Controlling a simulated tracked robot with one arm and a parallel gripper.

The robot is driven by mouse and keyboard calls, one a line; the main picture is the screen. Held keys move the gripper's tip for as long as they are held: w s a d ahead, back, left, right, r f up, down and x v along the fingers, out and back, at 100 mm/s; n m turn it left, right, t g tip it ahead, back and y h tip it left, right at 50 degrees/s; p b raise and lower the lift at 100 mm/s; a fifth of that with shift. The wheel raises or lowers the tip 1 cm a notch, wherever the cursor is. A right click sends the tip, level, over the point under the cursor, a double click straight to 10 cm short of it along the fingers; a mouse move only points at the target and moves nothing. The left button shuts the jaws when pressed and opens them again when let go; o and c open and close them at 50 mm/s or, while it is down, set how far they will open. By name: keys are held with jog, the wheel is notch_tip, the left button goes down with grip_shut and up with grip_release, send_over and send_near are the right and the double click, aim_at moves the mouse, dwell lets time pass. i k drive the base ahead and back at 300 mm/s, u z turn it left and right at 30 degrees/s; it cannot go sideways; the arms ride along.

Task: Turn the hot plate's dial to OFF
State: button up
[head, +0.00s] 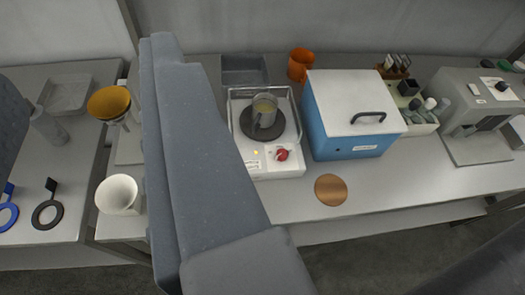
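The hot plate (271,171) is a white unit in the middle of the bench, with a round dark heating top. Its red dial (282,155) is on the front panel, right of a small yellow light (256,152). The dial's pointing direction and the panel's lettering are too small to read. A large grey tapered part of mine, arm or gripper (200,160), rises left of the hot plate, apart from the dial in the picture. No clear pair of fingertips shows, and nothing visibly touches the dial.
A blue box with a white lid (350,125) stands right of the hot plate. An orange mug (300,64) and grey tray (244,70) are behind. A copper disc (330,190) lies in front. A white cup (119,195) and orange bowl (109,102) are left.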

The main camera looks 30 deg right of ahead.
aim_at(282, 153)
jog(key=z, duration=0.05)
jog(key=k, duration=1)
jog(key=z, duration=0.45)
jog(key=i, duration=0.95)
jog(key=u, duration=0.05)
